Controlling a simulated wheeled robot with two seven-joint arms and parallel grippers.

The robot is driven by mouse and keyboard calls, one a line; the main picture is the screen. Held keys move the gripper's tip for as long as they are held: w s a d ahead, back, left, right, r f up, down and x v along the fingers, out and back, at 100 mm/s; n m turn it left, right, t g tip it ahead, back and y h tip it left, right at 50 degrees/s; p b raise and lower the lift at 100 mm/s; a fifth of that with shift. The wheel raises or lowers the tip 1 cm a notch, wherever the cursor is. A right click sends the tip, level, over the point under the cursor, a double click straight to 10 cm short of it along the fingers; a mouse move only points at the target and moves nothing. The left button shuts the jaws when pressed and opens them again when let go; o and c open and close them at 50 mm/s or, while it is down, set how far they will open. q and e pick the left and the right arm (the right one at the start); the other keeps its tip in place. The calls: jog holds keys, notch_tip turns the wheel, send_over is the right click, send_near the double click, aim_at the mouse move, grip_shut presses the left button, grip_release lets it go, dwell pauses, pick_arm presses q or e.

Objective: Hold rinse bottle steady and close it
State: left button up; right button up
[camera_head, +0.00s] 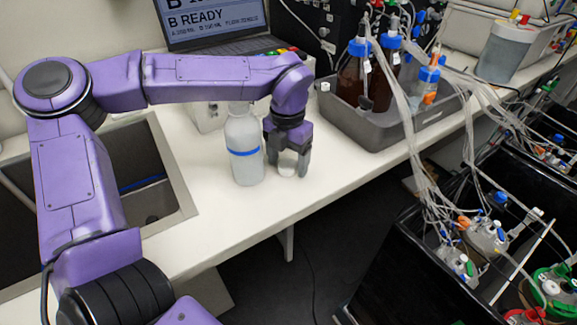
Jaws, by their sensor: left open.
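The rinse bottle (247,165) is a translucent whitish bottle with a blue band. It stands upright on the white counter, left of my left gripper. My left gripper (288,172) points down close beside the bottle, with its fingers apart. A small white piece, which looks like a cap (286,170), is on the counter between or just behind the fingertips; I cannot tell whether they touch it. The top of the bottle is partly hidden by my left forearm, so I cannot see whether it has a cap on. My right gripper is not in view.
A grey tray (385,132) with brown bottles and tubing stands to the right. A sink (150,185) lies to the left, a laptop (215,22) at the back. The counter's front edge is close to the gripper. Black bioreactor units with tubing fill the lower right.

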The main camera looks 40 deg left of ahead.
aim_at(289, 165)
pick_arm(q)
jog(key=c, duration=1.1)
jog(key=shift+r, duration=0.25)
jog(key=r, duration=0.3)
jog(key=shift+s+d+r, duration=0.1)
jog(key=shift+s+d, duration=0.05)
jog(key=shift+d, duration=0.05)
jog(key=shift+s+d+r+b, duration=0.4)
jog(key=shift+s+d+r, duration=1.1)
jog(key=shift+s, duration=0.2)
jog(key=shift+s+d+r+b, duration=0.4)
jog(key=shift+s+d+r, duration=1.05)
jog(key=shift+s+r, duration=0.2)
jog(key=shift+s+d+r+b, duration=0.4)
jog(key=shift+s+d+r, duration=1.1)
jog(key=shift+s, duration=0.25)
